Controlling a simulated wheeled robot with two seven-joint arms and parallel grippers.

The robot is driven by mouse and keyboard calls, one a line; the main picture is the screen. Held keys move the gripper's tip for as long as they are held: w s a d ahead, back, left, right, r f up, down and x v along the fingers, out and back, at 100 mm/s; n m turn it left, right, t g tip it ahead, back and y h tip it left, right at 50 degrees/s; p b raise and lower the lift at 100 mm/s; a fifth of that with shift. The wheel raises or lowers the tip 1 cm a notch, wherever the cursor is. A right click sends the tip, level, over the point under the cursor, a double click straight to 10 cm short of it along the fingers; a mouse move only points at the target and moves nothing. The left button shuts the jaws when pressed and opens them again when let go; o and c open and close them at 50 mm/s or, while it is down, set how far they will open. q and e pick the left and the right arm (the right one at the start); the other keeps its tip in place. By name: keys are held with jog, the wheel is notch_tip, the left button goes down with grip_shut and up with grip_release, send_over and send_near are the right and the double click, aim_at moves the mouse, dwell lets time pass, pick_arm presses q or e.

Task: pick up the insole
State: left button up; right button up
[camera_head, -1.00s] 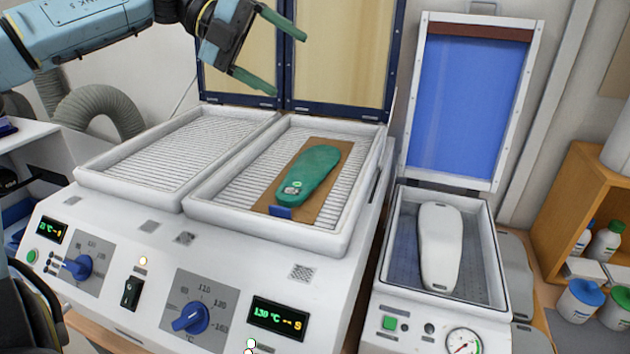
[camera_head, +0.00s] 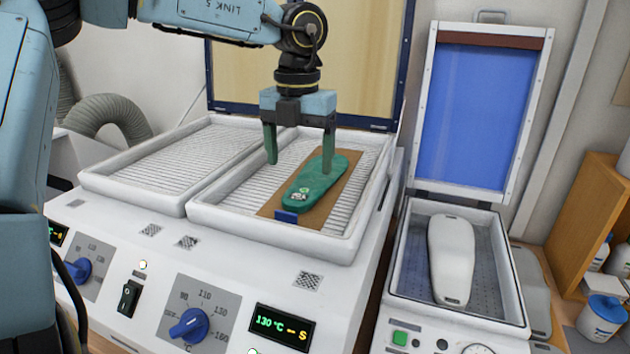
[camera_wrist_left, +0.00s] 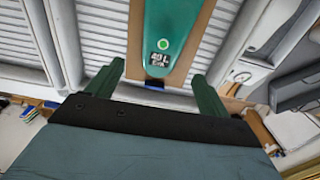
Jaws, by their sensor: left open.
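The green insole (camera_head: 316,186) lies on a brown board (camera_head: 331,206) in the right heating tray (camera_head: 277,240). My left gripper (camera_head: 300,168) points down above this tray, its two green fingers wide apart and empty. In the head view, one finger is left of the insole and the other overlaps the insole's far part; whether it touches cannot be told. In the left wrist view the insole (camera_wrist_left: 176,28) shows ahead, between the lines of the open fingers, with its printed label facing up. My right gripper is not in view.
The left heating tray (camera_head: 130,190) is empty. The raised lid (camera_head: 345,50) stands behind the trays, close to my left arm. To the right, a press with an open blue lid (camera_head: 474,115) holds a white foot form (camera_head: 452,260). Knobs and displays line the front panel.

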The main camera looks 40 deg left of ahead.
aim_at(299, 196)
pick_arm(q)
jog(key=shift+s+d+f+p, duration=0.15)
jog(key=shift+f+p, duration=0.1)
jog(key=shift+f, duration=1.35)
jog(key=shift+s+f+p, duration=0.1)
jog(key=shift+f+p, duration=0.15)
jog(key=shift+f, duration=1.3)
jog(key=shift+c, duration=0.3)
jog(key=c, duration=1)
jog(key=shift+r, duration=0.1)
notch_tip(299, 196, up, 10)
jog(key=shift+b, duration=0.35)
